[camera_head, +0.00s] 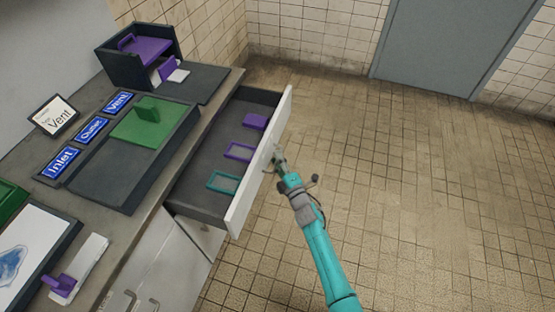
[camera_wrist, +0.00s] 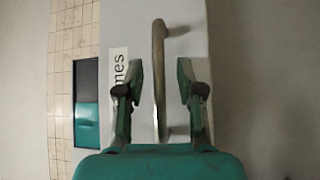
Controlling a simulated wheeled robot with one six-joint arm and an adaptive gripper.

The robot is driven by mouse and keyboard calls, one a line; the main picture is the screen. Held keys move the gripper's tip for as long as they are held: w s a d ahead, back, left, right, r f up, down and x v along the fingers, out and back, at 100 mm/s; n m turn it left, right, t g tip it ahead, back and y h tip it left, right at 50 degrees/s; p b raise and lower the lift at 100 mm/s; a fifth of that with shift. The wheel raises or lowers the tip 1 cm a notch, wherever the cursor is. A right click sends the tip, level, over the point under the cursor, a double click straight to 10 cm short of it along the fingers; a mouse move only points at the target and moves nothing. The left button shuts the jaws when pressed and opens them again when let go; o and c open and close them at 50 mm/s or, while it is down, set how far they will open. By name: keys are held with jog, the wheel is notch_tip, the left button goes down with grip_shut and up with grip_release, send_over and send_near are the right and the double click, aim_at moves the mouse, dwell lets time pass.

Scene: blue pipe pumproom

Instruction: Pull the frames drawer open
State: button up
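The frames drawer (camera_head: 250,186) stands pulled out from the counter, with its white front facing right. Inside lie a purple piece (camera_head: 255,121), a purple frame (camera_head: 239,151) and a teal frame (camera_head: 223,181). My gripper (camera_head: 279,158) is at the outer side of the drawer front. In the wrist view my gripper (camera_wrist: 160,88) is open, with one finger on each side of the metal handle (camera_wrist: 158,50). Gaps show between the fingers and the handle. A label (camera_wrist: 119,68) ending in "mes" is partly hidden by the left finger.
The counter holds a dark box with purple parts (camera_head: 150,48), a dark tray with a green piece (camera_head: 149,123) and blue signs (camera_head: 92,129). Cabinet doors (camera_head: 160,262) are below. The tiled floor (camera_head: 420,190) to the right is clear.

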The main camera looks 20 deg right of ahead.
jog(key=s+d+f, duration=0.1)
jog(key=s, duration=1)
jog(key=shift+s+d+f, duration=0.15)
jog(key=shift+d+f, duration=0.1)
jog(key=shift+d, duration=0.15)
jog(key=s+a+r+m+g+h, duration=0.1)
jog(key=s+m, duration=0.4)
jog(key=s, duration=0.7)
jog(key=s+a+r+m+g+h, duration=0.15)
jog(key=s+m, duration=0.25)
jog(key=s, duration=0.8)
jog(key=s+r+m+g, duration=0.2)
jog(key=s+r+m, duration=0.7)
jog(key=s+r, duration=0.5)
jog(key=shift+d+f+v, duration=0.25)
jog(key=shift+d+v, duration=0.05)
jog(key=shift+v, duration=1.65)
jog(key=shift+h, duration=0.25)
